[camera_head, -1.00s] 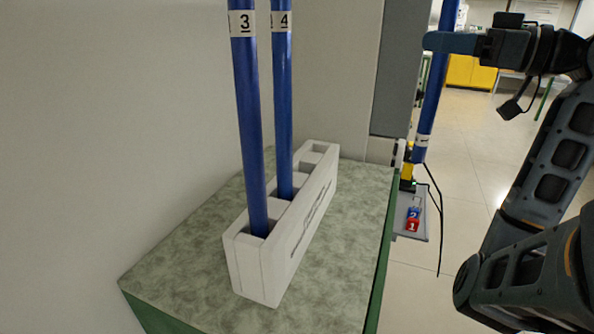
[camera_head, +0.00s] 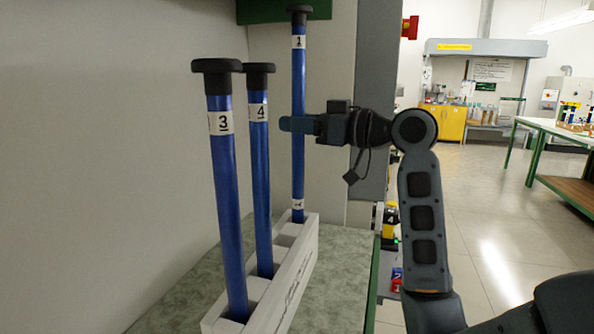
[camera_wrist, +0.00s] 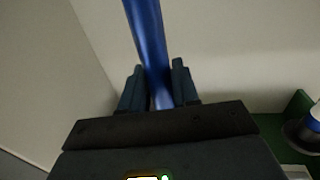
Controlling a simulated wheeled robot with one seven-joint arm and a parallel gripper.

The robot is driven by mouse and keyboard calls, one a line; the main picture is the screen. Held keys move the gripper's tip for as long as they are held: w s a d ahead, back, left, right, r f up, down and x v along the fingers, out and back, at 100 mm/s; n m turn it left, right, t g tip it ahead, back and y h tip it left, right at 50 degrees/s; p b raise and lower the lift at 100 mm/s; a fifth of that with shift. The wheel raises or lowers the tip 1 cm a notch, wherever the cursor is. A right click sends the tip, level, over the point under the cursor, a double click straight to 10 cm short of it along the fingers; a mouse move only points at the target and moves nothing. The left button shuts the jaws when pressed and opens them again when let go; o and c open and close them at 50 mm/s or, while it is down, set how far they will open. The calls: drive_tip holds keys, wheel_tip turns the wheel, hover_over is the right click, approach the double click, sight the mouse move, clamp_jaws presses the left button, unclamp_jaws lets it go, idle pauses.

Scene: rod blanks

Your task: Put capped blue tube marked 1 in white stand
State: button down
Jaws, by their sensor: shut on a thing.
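The capped blue tube marked 1 (camera_head: 298,85) stands upright at the far end of the white stand (camera_head: 297,262). Its lower end is at or in the far slot; the stand's wall hides the exact bottom. My gripper (camera_head: 290,124) is shut on this tube at mid-height, coming from the right. In the wrist view the blue tube (camera_wrist: 147,40) runs between my two fingers. Capped blue tubes marked 3 (camera_head: 222,180) and 4 (camera_head: 259,170) stand in nearer slots of the stand.
The stand rests on a green-grey speckled bench top (camera_head: 345,272) against a wall. A green piece (camera_head: 275,10) is on the wall above tube 1. Open floor (camera_head: 480,200) lies to the right, with a yellow cabinet (camera_head: 445,120) far back.

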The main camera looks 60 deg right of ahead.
wheel_tip(320, 180, down, 10)
drive_tip(key=shift+w+r, duration=0.1)
drive_tip(key=shift+w, duration=0.05)
idle(0.3)
drive_tip(key=shift+f+b, duration=0.2)
drive_tip(key=shift+b, duration=0.25)
drive_tip(key=c, duration=0.8)
unclamp_jaws()
drive_tip(key=shift+r, duration=0.1)
drive_tip(key=b, duration=0.1)
approach(303, 174)
drive_tip(key=shift+s+d+r, duration=0.1)
drive_tip(key=shift+s, duration=0.2)
